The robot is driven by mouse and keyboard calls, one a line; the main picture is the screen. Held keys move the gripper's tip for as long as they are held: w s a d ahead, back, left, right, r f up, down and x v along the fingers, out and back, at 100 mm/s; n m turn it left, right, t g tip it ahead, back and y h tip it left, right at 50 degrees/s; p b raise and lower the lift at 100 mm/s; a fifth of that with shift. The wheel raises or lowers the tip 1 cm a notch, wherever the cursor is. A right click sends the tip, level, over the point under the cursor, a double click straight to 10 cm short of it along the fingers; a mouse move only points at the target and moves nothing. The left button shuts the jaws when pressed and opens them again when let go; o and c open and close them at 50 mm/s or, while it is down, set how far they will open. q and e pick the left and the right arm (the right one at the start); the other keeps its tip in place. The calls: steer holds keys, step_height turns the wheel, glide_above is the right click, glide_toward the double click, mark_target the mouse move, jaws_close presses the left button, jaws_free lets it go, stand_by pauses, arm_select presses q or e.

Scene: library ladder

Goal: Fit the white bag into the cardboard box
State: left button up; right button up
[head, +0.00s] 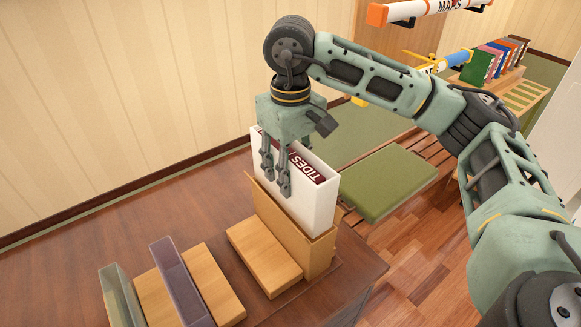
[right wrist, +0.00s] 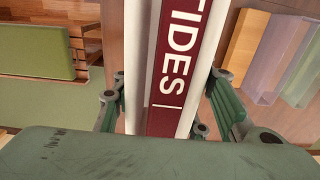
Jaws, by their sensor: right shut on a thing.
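The white bag (head: 315,207) looks like a stiff, upright white slab with a dark red band reading "TIDES" along its top edge. Its lower part is hidden behind the front wall of the tan cardboard box (head: 283,232), so it appears to be partly inside the box. My right gripper (head: 277,188) is above the box and shut on the upper part of the bag. In the right wrist view the bag (right wrist: 172,65) runs between the fingers, with its band facing the camera. How deep the bag sits is hidden. My left gripper is not in view.
The box stands near the right edge of a dark wooden table (head: 60,262). Left of it are tan blocks (head: 264,256), a purple panel (head: 182,281) and a grey-green panel (head: 121,297). A green cushion (head: 388,181) on a bench lies beyond, right of the box.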

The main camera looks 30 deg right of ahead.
steer(key=shift+f+b, duration=2.65)
steer(key=shift+f, duration=0.35)
steer(key=shift+r, duration=0.15)
steer(key=shift+r+p, duration=1.75)
steer(key=shift+r, duration=1.3)
steer(key=shift+b, duration=0.5)
steer(key=shift+f+b, duration=1.45)
steer(key=shift+f, duration=0.3)
